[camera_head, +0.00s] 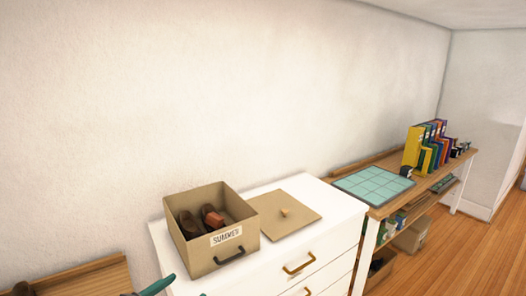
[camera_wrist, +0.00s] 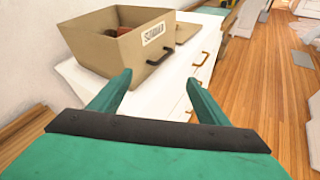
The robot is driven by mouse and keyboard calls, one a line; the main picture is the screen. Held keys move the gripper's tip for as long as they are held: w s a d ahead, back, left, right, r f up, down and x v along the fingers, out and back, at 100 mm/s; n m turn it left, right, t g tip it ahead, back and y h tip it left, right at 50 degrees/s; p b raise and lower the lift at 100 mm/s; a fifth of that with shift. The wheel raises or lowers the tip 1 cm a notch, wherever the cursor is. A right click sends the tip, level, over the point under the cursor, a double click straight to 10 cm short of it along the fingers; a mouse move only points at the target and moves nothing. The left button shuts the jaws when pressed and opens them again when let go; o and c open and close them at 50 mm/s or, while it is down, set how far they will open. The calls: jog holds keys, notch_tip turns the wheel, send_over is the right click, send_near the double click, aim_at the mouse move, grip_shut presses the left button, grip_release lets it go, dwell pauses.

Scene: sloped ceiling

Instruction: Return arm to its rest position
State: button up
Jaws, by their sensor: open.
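My gripper (camera_wrist: 155,100) is open and empty in the wrist view, its two green fingers spread apart in front of the white dresser. A finger of it also shows at the bottom edge of the head view (camera_head: 158,285). The tan box (camera_head: 207,262) labelled "SUMMER" stands open on the dresser, with brown shoes (camera_head: 188,224) and a reddish-brown object (camera_head: 212,217) inside. The box also shows beyond my fingers in the wrist view (camera_wrist: 110,55). I cannot tell the exact gap between fingers and box. Most of my arm is out of view.
The white dresser (camera_head: 335,222) carries a flat tan lid (camera_head: 300,205) with a knob, right of the box. Farther right, a wooden table holds a teal grid mat (camera_head: 374,185) and several binders (camera_head: 412,146). A wooden surface (camera_head: 85,283) lies at lower left. Wooden floor (camera_head: 440,252) is open at right.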

jog(key=s+d+f+m+y, duration=0.2)
jog(key=d+f, duration=0.2)
jog(key=f, duration=0.4)
jog(key=s+d+f+m+y, duration=0.1)
jog(key=d+f+m, duration=0.1)
jog(key=d+f, duration=0.35)
jog(key=s+d+f+m+y, duration=0.25)
jog(key=s+f+m, duration=0.25)
jog(key=s+f, duration=0.45)
jog(key=s+d+f+m+t+y, duration=0.1)
jog(key=s+d+m, duration=0.2)
jog(key=s+m, duration=0.3)
jog(key=s+d+f+m, duration=0.15)
jog(key=s+m, duration=0.25)
jog(key=s, duration=0.4)
jog(key=s+d+r+m, duration=0.2)
jog(key=s+r+m, duration=0.1)
jog(key=s+m, duration=0.2)
jog(key=s+d+r+m+t+h, duration=0.1)
jog(key=s+d+r+m, duration=0.1)
jog(key=s+r+m, duration=0.2)
jog(key=s+m, duration=0.1)
jog(key=s, duration=0.1)
jog(key=shift+s, duration=0.35)
